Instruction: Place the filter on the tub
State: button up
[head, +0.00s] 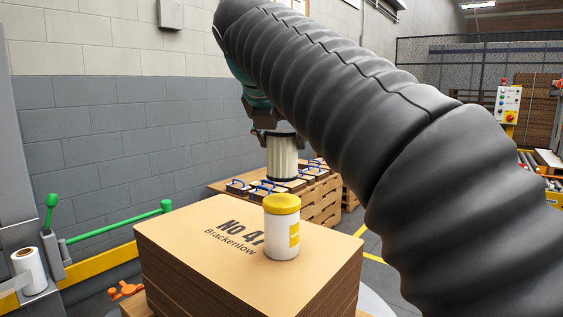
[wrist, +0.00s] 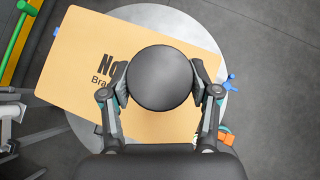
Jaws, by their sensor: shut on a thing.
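The filter (head: 282,158) is a pleated, pale cylinder with dark end caps. It hangs upright in the head view, and in the wrist view its round black top (wrist: 160,78) shows between the fingers. My gripper (wrist: 161,92) is shut on the filter, one finger on each side. The tub (head: 282,232) is white with a yellow lid (head: 282,203) and a yellow label, and stands upright on the cardboard stack. In the head view the filter appears above the lid, with a gap between them. In the wrist view the tub is not visible; the filter may hide it.
The stack of cardboard blanks (head: 185,232) has bare room around the tub. Behind it, a pallet stack (head: 325,200) carries several boxes with blue handles. A green-handled rail (head: 120,222) and a white roll (head: 29,270) are at left. A control box (head: 508,103) is at right.

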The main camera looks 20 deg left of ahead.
aim_at(281, 155)
jog(key=shift+f+b, duration=1)
jog(key=shift+f, duration=1)
jog(key=shift+f, duration=0.15)
jog(key=o, duration=1.2)
jog(key=shift+c, duration=0.2)
jog(key=shift+s+r, duration=0.25)
jog(key=shift+r, duration=0.2)
jog(key=p+v, duration=0.3)
jog(key=v, duration=0.8)
jog(key=shift+s, duration=0.15)
